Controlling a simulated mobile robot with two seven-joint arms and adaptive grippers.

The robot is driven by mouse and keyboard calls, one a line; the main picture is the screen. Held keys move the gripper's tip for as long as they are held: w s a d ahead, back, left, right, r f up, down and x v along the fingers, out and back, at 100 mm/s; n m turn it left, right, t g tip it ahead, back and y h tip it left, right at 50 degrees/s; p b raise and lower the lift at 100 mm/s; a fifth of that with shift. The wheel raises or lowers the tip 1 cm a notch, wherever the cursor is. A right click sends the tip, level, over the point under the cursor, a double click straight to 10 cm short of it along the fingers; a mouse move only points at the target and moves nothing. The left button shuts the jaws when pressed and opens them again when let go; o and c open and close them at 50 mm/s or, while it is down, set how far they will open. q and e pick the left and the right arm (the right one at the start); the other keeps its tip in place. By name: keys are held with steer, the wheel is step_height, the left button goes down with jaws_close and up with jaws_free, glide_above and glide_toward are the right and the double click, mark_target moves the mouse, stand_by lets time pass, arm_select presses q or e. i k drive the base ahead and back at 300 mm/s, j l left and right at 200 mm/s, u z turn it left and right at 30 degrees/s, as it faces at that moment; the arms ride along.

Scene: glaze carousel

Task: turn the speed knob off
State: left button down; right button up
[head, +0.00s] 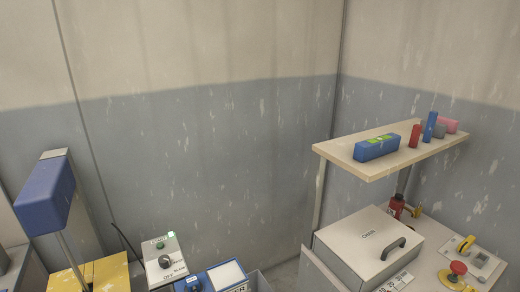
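A pale grey control box (178,270) stands at the bottom left of centre in the head view. It has a dark rotary knob (165,262) on its face and a lit green lamp (171,235) at its top. A blue box (224,271) to its right carries another dark knob (193,284) and a white panel. The lettering is too small to read surely, so I cannot tell which knob is the speed knob or where it points. Neither of my grippers is in view.
A yellow box (104,272) and a blue block on a post (46,194) stand left. At right, a wooden shelf (345,150) holds several small objects above a bench with a lidded grey box (362,240) and a red button (458,268). A cable runs behind the control box.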

mark_target(164, 262)
steer(key=u, duration=1)
steer(key=k+l+u, duration=0.1)
steer(key=k+u, duration=0.15)
steer(key=k+l+u, duration=0.1)
steer(key=k+u, duration=0.2)
